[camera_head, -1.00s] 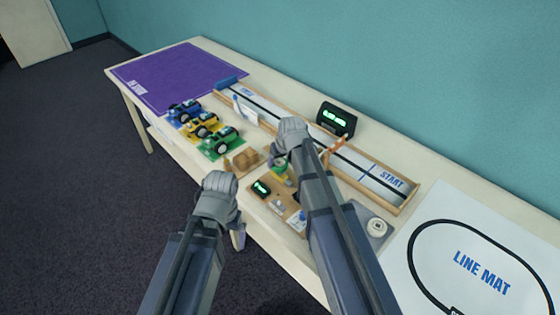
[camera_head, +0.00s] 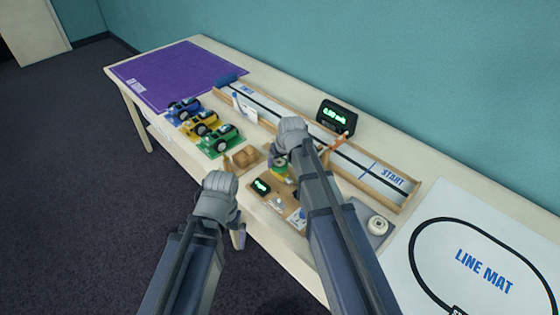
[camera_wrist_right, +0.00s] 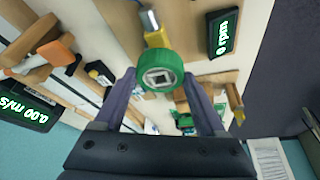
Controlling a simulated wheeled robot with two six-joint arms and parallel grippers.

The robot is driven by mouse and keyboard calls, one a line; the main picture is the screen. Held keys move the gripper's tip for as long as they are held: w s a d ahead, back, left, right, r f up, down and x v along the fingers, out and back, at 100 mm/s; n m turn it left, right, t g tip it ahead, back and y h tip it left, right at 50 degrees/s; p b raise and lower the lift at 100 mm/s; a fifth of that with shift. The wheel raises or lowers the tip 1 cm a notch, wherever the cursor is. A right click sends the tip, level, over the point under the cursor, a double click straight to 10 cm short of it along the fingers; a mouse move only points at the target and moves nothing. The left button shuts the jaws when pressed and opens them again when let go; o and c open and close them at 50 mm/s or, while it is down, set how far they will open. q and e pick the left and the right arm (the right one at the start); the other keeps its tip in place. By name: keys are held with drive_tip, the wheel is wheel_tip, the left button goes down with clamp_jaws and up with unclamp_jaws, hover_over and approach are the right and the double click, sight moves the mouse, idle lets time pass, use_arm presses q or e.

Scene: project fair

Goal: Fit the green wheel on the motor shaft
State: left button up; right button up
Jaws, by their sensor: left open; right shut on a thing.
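The green wheel (camera_wrist_right: 160,72) sits between the two fingers of my right gripper (camera_wrist_right: 163,88), which is shut on it. Its pale hub with a square hole faces the wrist camera. The yellow motor (camera_wrist_right: 156,39) with a silver can (camera_wrist_right: 149,19) lies directly behind the wheel. The wheel hides the shaft, so I cannot tell whether the shaft is inside the hub. In the head view my right gripper (camera_head: 291,138) partly covers the green wheel (camera_head: 280,163). My left gripper (camera_head: 217,192) hangs at the table's front edge, open, away from the wheel; its fingertips are hidden.
Blue, yellow and green cars (camera_head: 220,141) stand left of the wooden block tray (camera_head: 243,158). A wood-edged track (camera_head: 390,178) and a display (camera_head: 336,117) lie behind. A grey scale-like plate (camera_head: 372,226) and the line mat (camera_head: 480,265) are at right. The purple mat (camera_head: 180,72) is bare.

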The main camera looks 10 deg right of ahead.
drive_tip(key=shift+f+b, duration=0.65)
idle(0.8)
drive_tip(key=o, duration=1.3)
drive_tip(key=shift+c, duration=0.2)
drive_tip(key=shift+r, duration=0.2)
wheel_tip(320, 180, up, 8)
drive_tip(key=p, duration=0.7)
drive_tip(key=shift+f+p, duration=0.25)
drive_tip(key=shift+p, duration=0.15)
drive_tip(key=shift+f, duration=0.1)
